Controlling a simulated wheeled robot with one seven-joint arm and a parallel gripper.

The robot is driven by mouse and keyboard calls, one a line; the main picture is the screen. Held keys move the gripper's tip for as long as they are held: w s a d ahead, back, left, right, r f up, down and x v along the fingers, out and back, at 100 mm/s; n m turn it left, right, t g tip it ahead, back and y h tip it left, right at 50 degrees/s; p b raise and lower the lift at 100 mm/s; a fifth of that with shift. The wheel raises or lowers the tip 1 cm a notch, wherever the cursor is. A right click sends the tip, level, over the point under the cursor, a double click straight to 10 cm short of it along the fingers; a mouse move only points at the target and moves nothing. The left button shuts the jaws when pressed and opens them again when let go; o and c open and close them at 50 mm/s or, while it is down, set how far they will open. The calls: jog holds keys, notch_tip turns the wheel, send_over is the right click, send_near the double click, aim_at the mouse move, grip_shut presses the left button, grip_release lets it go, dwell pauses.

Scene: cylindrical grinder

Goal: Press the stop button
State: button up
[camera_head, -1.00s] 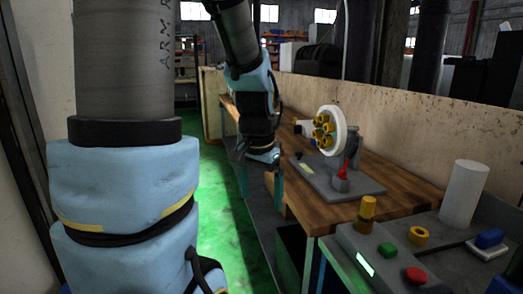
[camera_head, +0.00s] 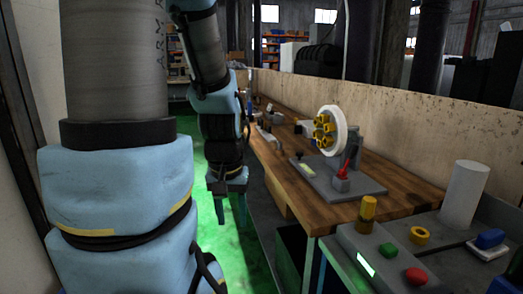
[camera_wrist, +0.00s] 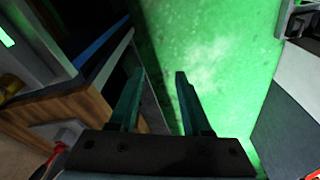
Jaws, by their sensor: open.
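A red button (camera_head: 416,276), which looks like the stop button, sits at the near right of a grey control panel (camera_head: 345,236) in the head view. A green button (camera_head: 388,250) sits just behind and left of it. My gripper (camera_head: 231,215) hangs over the green floor, well left of the panel and apart from it. In the wrist view, my gripper (camera_wrist: 160,75) is open with nothing between its fingers. The red button is not visible in the wrist view; a corner of the panel with its lit display (camera_wrist: 5,36) shows at the upper left.
A wooden bench (camera_head: 290,188) carries a fixture with a white wheel (camera_head: 341,130) and a red lever (camera_head: 344,172). A yellow knob (camera_head: 367,210), a yellow ring (camera_head: 419,235), a white cylinder (camera_head: 463,195) and a blue block (camera_head: 490,239) stand near the buttons. Green floor (camera_head: 200,160) is open left of the bench.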

grip_shut()
dwell(1.1)
